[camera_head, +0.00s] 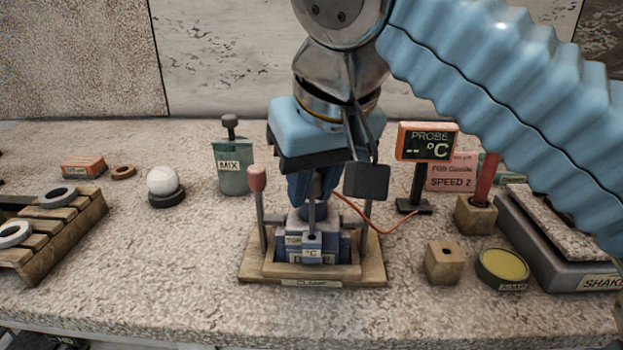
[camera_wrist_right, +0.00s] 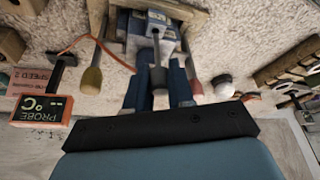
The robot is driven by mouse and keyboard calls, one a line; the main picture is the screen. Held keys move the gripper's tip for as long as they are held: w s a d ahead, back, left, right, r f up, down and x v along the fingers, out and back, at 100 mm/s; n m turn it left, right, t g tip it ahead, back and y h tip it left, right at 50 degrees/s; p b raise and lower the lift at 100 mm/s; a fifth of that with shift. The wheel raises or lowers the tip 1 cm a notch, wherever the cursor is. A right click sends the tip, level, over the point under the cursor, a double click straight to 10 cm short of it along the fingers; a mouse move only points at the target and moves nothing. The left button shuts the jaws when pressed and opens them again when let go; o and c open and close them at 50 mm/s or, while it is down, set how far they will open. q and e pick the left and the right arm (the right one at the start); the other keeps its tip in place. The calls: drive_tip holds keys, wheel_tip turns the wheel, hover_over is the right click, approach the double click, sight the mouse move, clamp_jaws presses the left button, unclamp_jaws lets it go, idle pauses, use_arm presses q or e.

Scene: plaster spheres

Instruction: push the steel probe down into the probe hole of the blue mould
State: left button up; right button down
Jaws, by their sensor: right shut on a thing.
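The blue mould (camera_head: 328,246) sits in a wooden clamp stand (camera_head: 265,272) at the middle of the table. Its front block is marked °C and has a small dark hole on top. My right gripper (camera_head: 314,196) is directly above the mould, pointing down. It is shut on the steel probe (camera_head: 312,215), whose thin rod hangs roughly upright over the °C block. In the right wrist view the probe (camera_wrist_right: 157,52) runs from between the blue fingers toward the mould (camera_wrist_right: 163,22). I cannot tell whether its tip is inside the hole. My left gripper is not in view.
A red-knobbed post (camera_head: 257,182) stands close at the clamp's left. An orange cable runs right toward the PROBE display (camera_head: 428,142), reading dashes. A MIX cup (camera_head: 233,176), white sphere (camera_head: 162,181), wooden block (camera_head: 443,262) and yellow-topped tin (camera_head: 502,267) stand around. The front table is clear.

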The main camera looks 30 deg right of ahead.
drive_tip(key=shift+f+b, duration=0.85)
drive_tip(key=shift+f, duration=0.4)
drive_tip(key=c, duration=0.9)
unclamp_jaws()
drive_tip(key=shift+r, duration=0.1)
wheel_tip(320, 180, up, 2)
drive_tip(key=shift+r+p, duration=0.1)
drive_tip(key=shift+p, duration=1.1)
drive_tip(key=shift+r+p, duration=0.45)
drive_tip(key=shift+r, duration=0.4)
